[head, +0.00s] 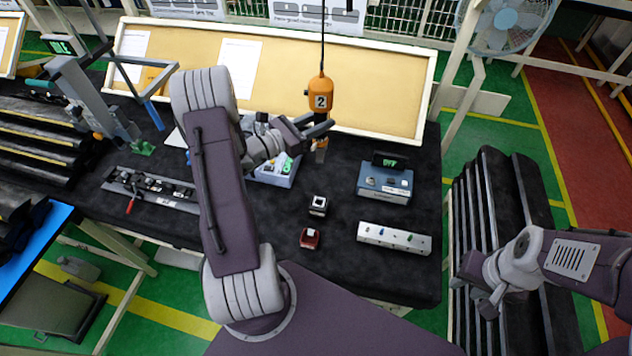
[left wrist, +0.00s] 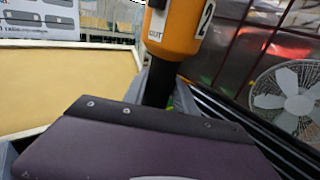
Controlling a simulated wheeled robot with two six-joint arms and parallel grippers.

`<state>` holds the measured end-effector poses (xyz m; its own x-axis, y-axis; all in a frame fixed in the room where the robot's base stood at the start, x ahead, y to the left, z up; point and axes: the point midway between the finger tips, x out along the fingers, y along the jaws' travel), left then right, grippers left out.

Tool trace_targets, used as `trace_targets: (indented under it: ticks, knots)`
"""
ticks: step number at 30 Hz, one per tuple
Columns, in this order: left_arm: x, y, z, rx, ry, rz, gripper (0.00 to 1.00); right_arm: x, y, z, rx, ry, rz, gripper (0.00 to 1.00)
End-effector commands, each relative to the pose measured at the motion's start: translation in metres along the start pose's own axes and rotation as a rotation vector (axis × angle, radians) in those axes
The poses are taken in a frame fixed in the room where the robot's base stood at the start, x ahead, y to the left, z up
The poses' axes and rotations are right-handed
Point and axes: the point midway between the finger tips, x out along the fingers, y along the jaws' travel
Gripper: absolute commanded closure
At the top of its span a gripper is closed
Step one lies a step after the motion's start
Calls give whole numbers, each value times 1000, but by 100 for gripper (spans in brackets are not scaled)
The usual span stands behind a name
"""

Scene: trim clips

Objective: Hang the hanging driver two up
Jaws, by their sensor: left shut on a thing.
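The hanging driver two (head: 320,98) is orange with a white label "2" and a dark lower part. It hangs upright on a black cord over the back of the table. My left gripper (head: 322,131) is shut on its dark lower part, just below the orange body. In the left wrist view the orange body (left wrist: 182,25) rises above the dark part, which goes down behind my gripper's housing. The fingertips are largely hidden there. My right gripper (head: 480,292) is at the lower right, away from the driver, and its jaws are too unclear to judge.
The dark table (head: 270,215) carries a blue-grey box with a display (head: 385,182), a white block with holes (head: 394,239), a small red item (head: 310,238), a black-and-white item (head: 318,205) and a clamp rail (head: 150,188). A framed tan board (head: 385,95) stands behind. A fan (head: 507,22) is at back right.

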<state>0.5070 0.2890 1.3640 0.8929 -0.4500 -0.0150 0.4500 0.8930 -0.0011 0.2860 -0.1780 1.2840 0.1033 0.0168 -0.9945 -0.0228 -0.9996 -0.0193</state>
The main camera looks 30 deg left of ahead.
Motion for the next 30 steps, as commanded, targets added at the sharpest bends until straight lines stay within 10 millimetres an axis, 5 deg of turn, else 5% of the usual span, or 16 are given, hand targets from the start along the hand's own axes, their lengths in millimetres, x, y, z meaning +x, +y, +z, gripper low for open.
trace_targets:
  ticks: [14,15,17,24,29,30]
  knots:
    - [0,0,0,-1,0,1,100,0,0,0,0,0,0,68]
    - [0,0,0,-1,0,1,59,0,0,0,0,0,0,68]
    - [0,0,0,-1,0,1,42,0,0,0,0,0,0,68]
    - [0,0,0,-1,0,0,42,0,0,0,0,0,0,68]
    - [0,0,-1,-2,2,0,0,0,0,0,0,0,0,68]
    - [0,0,-1,-2,2,0,0,0,0,0,0,0,0,68]
